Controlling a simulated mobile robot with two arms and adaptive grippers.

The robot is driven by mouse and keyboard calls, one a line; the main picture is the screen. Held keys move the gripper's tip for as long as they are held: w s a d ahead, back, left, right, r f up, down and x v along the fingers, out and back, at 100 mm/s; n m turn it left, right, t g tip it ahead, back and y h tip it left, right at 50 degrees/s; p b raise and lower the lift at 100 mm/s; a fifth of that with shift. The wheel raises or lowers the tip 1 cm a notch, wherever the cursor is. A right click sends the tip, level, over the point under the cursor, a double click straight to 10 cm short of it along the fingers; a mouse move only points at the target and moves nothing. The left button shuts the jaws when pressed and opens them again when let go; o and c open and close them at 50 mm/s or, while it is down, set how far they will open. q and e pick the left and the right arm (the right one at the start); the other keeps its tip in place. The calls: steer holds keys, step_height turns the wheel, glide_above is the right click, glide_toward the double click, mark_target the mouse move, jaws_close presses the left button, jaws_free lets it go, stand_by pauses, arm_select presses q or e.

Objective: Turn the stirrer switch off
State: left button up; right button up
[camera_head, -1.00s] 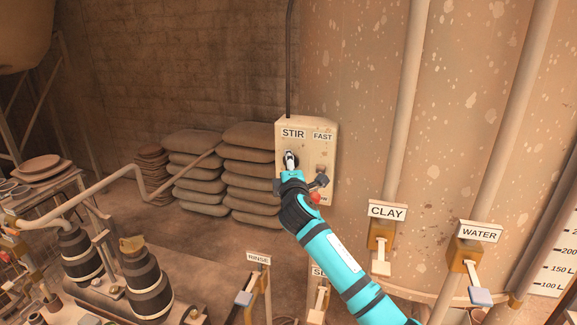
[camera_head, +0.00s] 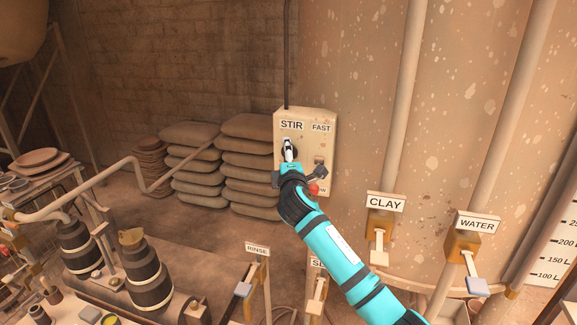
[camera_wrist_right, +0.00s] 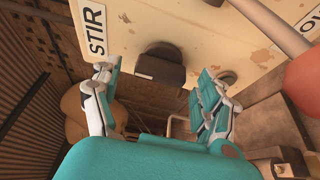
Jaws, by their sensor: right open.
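The beige control box (camera_head: 307,115) hangs by the big tank and bears a STIR label (camera_head: 291,125) at upper left. In the right wrist view, the stirrer switch (camera_wrist_right: 160,64) is a dark knob on the box face beside the STIR label (camera_wrist_right: 92,30). In the head view my gripper mostly covers it. My right gripper (camera_head: 289,149) is at the box just below the STIR label. In the wrist view its open fingers (camera_wrist_right: 156,78) are spread on either side of the knob, with gaps; whether they touch it I cannot tell. My left gripper is not in view.
CLAY (camera_head: 385,203) and WATER (camera_head: 477,225) valves stand at right. Stacked sacks (camera_head: 250,165) lie to the left.

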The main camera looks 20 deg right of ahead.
steer(key=v, duration=1.1)
steer(key=shift+s, duration=0.3)
